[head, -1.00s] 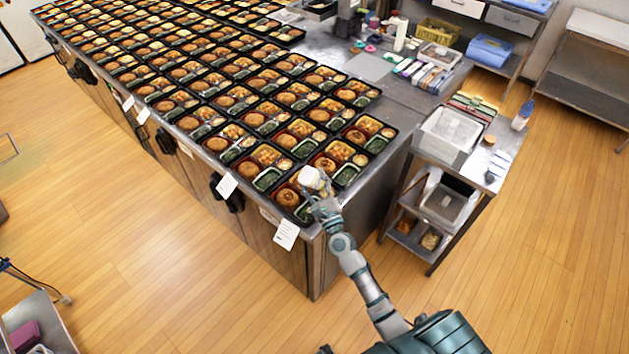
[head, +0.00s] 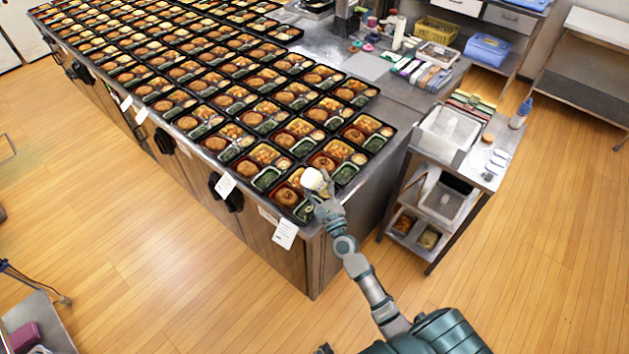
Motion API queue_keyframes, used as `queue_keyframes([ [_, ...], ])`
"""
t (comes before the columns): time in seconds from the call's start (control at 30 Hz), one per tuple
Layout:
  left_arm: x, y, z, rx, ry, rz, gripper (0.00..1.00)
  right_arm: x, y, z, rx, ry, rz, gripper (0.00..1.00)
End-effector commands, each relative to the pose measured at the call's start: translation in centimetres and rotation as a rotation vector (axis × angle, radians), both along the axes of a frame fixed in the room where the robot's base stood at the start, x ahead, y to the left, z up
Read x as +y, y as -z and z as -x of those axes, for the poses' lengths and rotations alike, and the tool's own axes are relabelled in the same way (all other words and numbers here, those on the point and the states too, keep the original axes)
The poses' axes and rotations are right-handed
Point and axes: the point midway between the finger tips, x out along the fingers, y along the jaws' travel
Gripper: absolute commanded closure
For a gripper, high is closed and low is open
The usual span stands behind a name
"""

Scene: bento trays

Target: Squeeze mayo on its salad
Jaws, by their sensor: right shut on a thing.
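My right gripper (head: 325,205) is shut on a small white bottle (head: 312,179), most likely the mayo, and holds it over the bento tray (head: 285,210) at the counter's near corner. The bottle and gripper hide part of that tray. The tray shows a round brown patty (head: 286,196); its right-hand side, with some green food (head: 303,211), is partly covered. I cannot tell whether any mayo is on the salad. My left gripper is not in view.
Many filled black bento trays (head: 262,110) stand in rows on the steel counter. A wheeled-looking side stand (head: 490,165) with a clear bin (head: 448,128) is at right. Closed-looking packs and bottles lie at the counter's back.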

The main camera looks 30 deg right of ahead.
Motion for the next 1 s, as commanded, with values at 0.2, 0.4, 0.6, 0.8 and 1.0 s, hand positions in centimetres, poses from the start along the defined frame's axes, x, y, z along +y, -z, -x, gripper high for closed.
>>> queue_keyframes([
  [0.2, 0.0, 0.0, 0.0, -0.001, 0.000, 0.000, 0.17, 0.0, -0.1, 0.0, -0.001, 0.000, 0.000, 0.49],
  [0.4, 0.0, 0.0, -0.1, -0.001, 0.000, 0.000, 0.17, 0.0, -0.1, 0.0, -0.001, 0.000, 0.000, 0.49],
  [0.6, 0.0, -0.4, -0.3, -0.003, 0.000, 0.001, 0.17, 0.0, -0.4, 0.0, -0.001, 0.000, 0.000, 0.49],
  [0.8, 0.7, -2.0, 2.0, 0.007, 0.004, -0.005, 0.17, 0.0, -3.1, 0.0, -0.003, 0.001, 0.000, 0.49],
  [1.0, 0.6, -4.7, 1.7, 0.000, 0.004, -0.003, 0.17, 0.0, -5.8, 0.0, -0.002, 0.001, 0.001, 0.49],
])
